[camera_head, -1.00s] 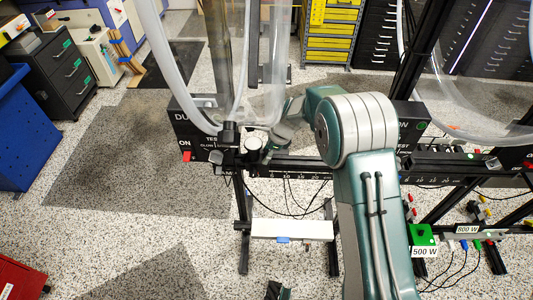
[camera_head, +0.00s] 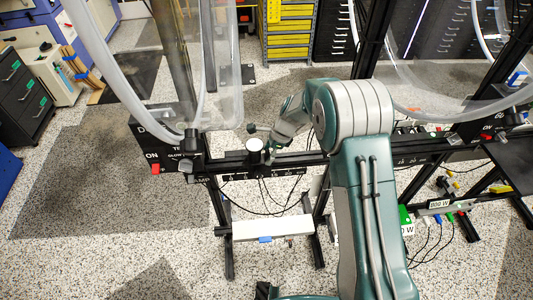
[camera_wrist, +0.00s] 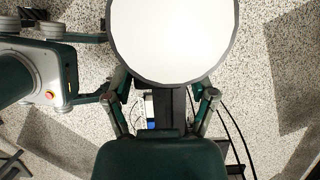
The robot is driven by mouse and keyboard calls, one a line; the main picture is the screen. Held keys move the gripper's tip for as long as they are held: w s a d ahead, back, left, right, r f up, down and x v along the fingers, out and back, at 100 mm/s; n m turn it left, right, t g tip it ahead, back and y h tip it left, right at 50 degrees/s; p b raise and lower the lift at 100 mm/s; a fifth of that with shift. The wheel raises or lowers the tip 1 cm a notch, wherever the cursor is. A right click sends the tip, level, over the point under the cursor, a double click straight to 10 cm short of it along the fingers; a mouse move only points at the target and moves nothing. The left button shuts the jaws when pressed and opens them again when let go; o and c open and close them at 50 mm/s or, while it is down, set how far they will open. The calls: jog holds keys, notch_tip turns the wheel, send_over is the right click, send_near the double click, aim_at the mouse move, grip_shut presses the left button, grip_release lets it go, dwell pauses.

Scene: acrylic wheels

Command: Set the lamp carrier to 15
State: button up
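The lamp carrier (camera_head: 255,146), with a round white top, stands on the black rail (camera_head: 320,158) in the head view. Its white disc (camera_wrist: 172,38) fills the top middle of the wrist view. My gripper (camera_head: 268,141) is at the carrier from the right side. In the wrist view my gripper (camera_wrist: 165,92) has a finger at each side of the disc; the disc hides the fingertips. The carrier has moved along with it, so it appears shut on the carrier.
A black box with a red switch (camera_head: 155,169) stands left of the carrier. A white box (camera_head: 272,228) sits below the rail among cables. More rail and another apparatus (camera_head: 485,135) lie to the right. Open floor is at the left.

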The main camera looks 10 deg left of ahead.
aim_at(267, 153)
jog(key=shift+r, duration=0.15)
jog(key=v, duration=1.1)
jog(key=shift+d+r, duration=0.2)
jog(key=shift+r, duration=0.1)
jog(key=shift+w, duration=0.15)
jog(key=a+h, duration=0.1)
jog(key=s+a+h, duration=0.1)
jog(key=a+h, duration=0.1)
jog(key=shift+s+a+f, duration=0.15)
jog(key=shift+a+f, duration=0.2)
jog(key=shift+f, duration=0.05)
jog(key=shift+a+f+t+h, duration=0.1)
jog(key=shift+a+t+h, duration=0.4)
jog(key=shift+h, duration=0.1)
notch_tip(267, 153, down, 11)
jog(key=shift+d+r, duration=0.15)
jog(key=shift+r, duration=0.05)
grip_shut()
